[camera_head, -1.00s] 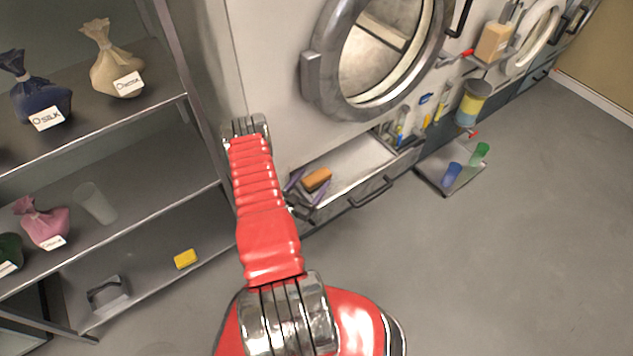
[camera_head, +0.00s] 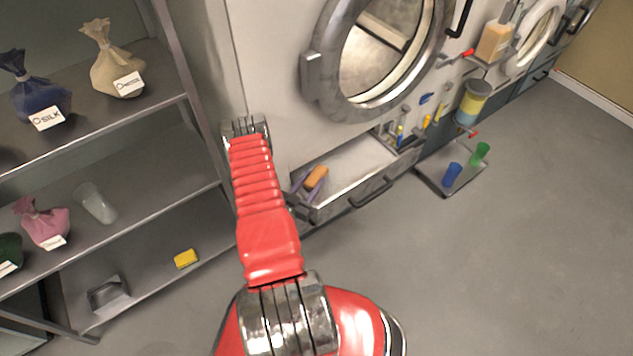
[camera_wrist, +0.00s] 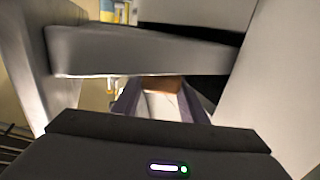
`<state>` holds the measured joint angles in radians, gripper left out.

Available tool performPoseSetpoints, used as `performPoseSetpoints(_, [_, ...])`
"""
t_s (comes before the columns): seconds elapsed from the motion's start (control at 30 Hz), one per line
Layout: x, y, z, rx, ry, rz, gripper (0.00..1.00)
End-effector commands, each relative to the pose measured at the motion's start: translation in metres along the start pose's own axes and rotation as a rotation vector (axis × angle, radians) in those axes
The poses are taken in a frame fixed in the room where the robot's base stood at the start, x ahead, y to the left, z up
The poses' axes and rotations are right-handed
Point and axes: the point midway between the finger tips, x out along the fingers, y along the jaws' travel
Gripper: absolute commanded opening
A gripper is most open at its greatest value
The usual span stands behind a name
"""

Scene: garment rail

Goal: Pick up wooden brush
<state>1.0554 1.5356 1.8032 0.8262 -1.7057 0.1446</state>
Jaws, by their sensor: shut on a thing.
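The wooden brush (camera_head: 317,177) is an orange-brown block at the left end of the open drawer (camera_head: 352,172), below the round door. My gripper (camera_head: 308,184) reaches into that end, with its purple fingers shut on the brush. In the wrist view, the brush (camera_wrist: 161,84) shows as a brown piece between the far ends of my gripper's fingers (camera_wrist: 161,97). Most of the brush is hidden there. I cannot tell whether it touches the drawer floor.
Grey shelves (camera_head: 150,120) with tied bags stand at the left. A yellow sponge (camera_head: 186,259) lies on the low shelf. A tray (camera_head: 437,177) with a blue and a green cup is right of the drawer. The floor at the right is clear.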

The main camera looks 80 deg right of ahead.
Motion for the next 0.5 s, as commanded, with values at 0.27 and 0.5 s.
performPoseSetpoints(0.27, [0.0,0.0,-0.001,0.0,0.0,0.0,0.11])
performPoseSetpoints(0.5, [0.001,0.0,-0.012,0.001,0.001,0.001,0.11])
